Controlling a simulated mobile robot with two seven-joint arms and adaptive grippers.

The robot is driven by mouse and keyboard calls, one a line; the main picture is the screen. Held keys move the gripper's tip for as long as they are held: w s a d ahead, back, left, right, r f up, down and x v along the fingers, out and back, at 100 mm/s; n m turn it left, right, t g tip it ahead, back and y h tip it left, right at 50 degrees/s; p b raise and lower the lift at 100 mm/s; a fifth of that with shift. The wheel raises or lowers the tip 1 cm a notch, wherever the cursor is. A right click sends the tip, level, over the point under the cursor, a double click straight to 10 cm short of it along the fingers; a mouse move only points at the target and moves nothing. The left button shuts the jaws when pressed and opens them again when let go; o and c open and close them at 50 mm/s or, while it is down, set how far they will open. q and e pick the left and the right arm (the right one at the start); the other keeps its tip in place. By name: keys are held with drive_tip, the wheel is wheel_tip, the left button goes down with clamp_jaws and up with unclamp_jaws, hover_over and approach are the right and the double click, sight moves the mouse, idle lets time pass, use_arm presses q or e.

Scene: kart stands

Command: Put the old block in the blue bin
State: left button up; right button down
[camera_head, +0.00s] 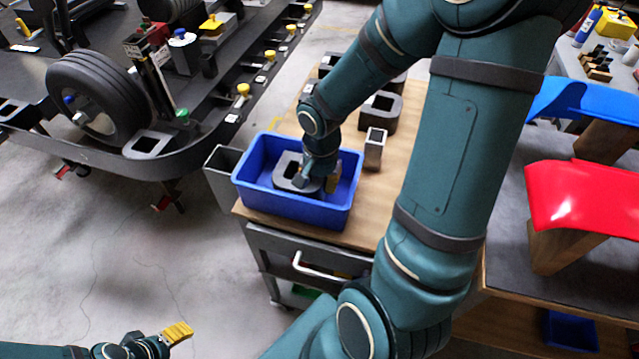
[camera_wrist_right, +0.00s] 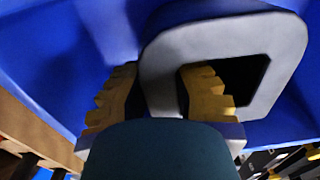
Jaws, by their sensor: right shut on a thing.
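The old block (camera_head: 284,172) is a grey, rounded block with a rectangular hole. It is inside the blue bin (camera_head: 296,208), which stands at the left end of the wooden tabletop. My right gripper (camera_head: 314,181) reaches down into the bin and is shut on the block's wall. In the right wrist view, the yellow fingers of the gripper (camera_wrist_right: 158,96) straddle one wall of the block (camera_wrist_right: 190,45), with one finger in the hole. Blue bin surface (camera_wrist_right: 60,50) surrounds it. Whether the block touches the bin floor is unclear. My left gripper (camera_head: 176,334) is at the bottom left, away from the bin; its opening cannot be judged.
More dark blocks (camera_head: 381,108) and a small upright hollow block (camera_head: 374,150) are on the wooden top (camera_head: 358,232), partly behind my right arm. A grey open box (camera_head: 221,178) adjoins the bin's left side. A kart (camera_head: 110,160) fills the upper left. Red (camera_head: 585,195) and blue panels are at right.

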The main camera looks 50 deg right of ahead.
drive_tip(key=shift+f, duration=0.25)
drive_tip(key=shift+r, duration=0.1)
drive_tip(key=c, duration=0.9)
unclamp_jaws()
wheel_tip(320, 180, up, 12)
drive_tip(key=p, duration=0.3)
drive_tip(key=shift+s+p, duration=0.15)
drive_tip(key=shift+p, duration=0.15)
